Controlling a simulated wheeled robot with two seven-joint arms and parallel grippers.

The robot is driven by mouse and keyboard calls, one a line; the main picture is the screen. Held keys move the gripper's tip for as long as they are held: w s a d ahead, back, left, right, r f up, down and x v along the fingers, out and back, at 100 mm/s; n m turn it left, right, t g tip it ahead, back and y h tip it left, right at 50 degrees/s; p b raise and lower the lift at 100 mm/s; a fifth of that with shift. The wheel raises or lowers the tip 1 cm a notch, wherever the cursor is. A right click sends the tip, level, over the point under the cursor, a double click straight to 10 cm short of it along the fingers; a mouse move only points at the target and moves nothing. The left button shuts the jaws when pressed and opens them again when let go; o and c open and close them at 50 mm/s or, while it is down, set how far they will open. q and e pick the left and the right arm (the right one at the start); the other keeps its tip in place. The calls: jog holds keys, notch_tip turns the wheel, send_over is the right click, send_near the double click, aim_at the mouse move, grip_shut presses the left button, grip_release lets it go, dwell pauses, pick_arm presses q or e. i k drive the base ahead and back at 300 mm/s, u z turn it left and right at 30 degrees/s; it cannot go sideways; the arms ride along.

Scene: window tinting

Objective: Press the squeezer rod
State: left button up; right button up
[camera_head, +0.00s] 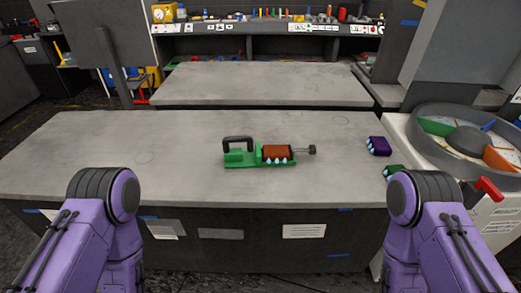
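The squeezer (262,155) lies on the grey worktable in front of me, near its middle. It has a green base, a black loop handle on the left and a brown-orange block with several pale tips along its front edge. My two purple arms stand at the lower left and lower right, well apart from the squeezer. Neither gripper shows in the view.
The grey worktable (90,150) is mostly clear around the squeezer. A purple block (379,146) and a green piece (393,170) lie at its right end. A round compartment tray (440,112) with a red handle (489,187) stands at the right. Another bare table (260,83) is behind.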

aim_at(312, 150)
jog(key=z, duration=0.5)
jog(key=i, duration=1.05)
jog(key=u, duration=0.5)
